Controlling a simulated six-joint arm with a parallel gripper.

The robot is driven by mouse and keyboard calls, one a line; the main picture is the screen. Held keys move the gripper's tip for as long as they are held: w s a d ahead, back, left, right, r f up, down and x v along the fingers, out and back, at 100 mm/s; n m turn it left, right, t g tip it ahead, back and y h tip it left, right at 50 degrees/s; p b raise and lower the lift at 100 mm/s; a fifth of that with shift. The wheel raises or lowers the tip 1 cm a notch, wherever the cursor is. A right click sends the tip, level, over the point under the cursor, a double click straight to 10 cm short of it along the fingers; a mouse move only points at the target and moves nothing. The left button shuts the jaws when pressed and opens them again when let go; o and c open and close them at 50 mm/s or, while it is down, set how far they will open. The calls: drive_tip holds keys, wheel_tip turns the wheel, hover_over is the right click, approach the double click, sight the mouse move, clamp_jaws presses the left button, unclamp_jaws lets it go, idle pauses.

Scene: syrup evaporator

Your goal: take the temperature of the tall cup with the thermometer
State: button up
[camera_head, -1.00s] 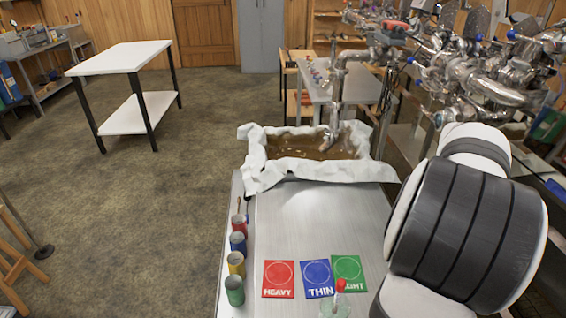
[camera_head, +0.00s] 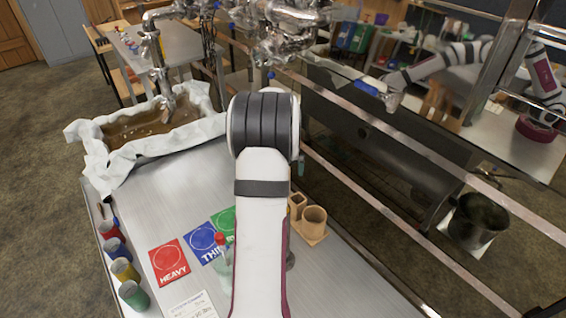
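My arm fills the middle of the view, and its gripper is not in sight. Several coloured cups stand along the left edge of the steel bench: red (camera_head: 109,230), blue (camera_head: 117,249), yellow (camera_head: 125,271) and green (camera_head: 134,296). A tan holder (camera_head: 313,238) with a round cup (camera_head: 314,217) and a squarer one (camera_head: 297,204) sits right of my arm. I cannot tell which item is the tall cup or the thermometer.
Mats marked HEAVY (camera_head: 169,262), THIN (camera_head: 204,241) and a green one (camera_head: 227,220) lie on the bench. A cloth-lined pan (camera_head: 150,132) of brown liquid is at the back left. Metal rails (camera_head: 400,150) and a second arm (camera_head: 460,58) are at right.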

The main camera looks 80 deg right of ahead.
drive_tip(key=c, duration=1)
drive_tip(key=shift+c, duration=0.2)
